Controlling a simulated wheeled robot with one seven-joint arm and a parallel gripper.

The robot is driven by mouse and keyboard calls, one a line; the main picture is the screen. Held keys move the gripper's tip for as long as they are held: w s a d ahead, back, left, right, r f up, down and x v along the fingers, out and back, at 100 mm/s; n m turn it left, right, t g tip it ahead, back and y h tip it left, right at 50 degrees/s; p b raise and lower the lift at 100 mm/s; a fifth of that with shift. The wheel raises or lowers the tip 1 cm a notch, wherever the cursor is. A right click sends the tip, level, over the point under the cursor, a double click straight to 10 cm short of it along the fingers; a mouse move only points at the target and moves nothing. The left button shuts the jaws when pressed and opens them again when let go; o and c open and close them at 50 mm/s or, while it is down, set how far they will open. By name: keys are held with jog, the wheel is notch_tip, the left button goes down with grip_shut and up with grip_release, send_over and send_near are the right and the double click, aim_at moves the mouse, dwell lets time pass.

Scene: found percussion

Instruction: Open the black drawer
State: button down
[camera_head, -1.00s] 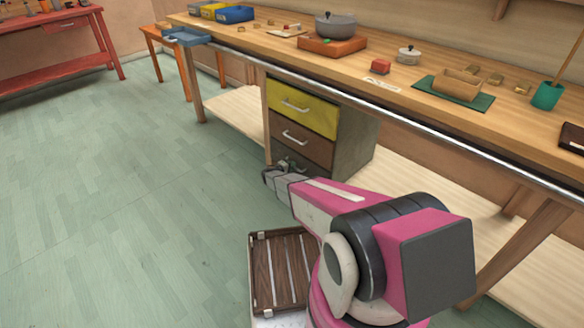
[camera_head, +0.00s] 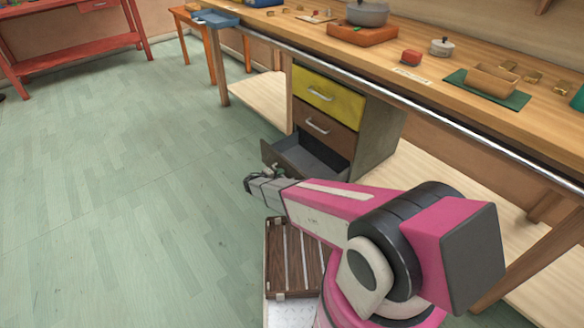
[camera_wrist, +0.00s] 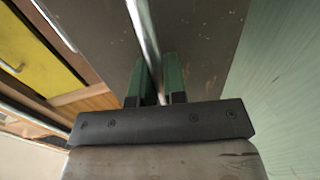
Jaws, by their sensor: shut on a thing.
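The black drawer (camera_head: 318,155) is the lowest in the cabinet under the workbench. In the head view it stands pulled out, its dark empty inside showing. Its dark front (camera_wrist: 198,40) fills the middle of the wrist view. My gripper (camera_head: 264,178) is at that front, low to the floor. In the wrist view my gripper (camera_wrist: 160,88) has its two green fingers shut on the drawer's bar handle (camera_wrist: 146,40). The handle is mostly hidden by my gripper in the head view.
Above it, the brown drawer (camera_head: 326,130) and the yellow drawer (camera_head: 330,95) are closed. A metal rail (camera_head: 400,98) runs along the workbench front. Clear green floor (camera_head: 120,200) lies to the left. A slatted wooden tray (camera_head: 285,255) is below my arm.

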jog(key=shift+f+v, duration=0.2)
jog(key=shift+v, duration=0.7)
jog(key=shift+f+v, duration=0.15)
jog(key=shift+v, duration=0.7)
jog(key=shift+f+v, duration=0.2)
jog(key=shift+v, duration=0.7)
jog(key=c, duration=1.2)
grip_release()
jog(key=shift+a, duration=0.1)
jog(key=v, duration=1)
jog(key=shift+s+a, duration=0.3)
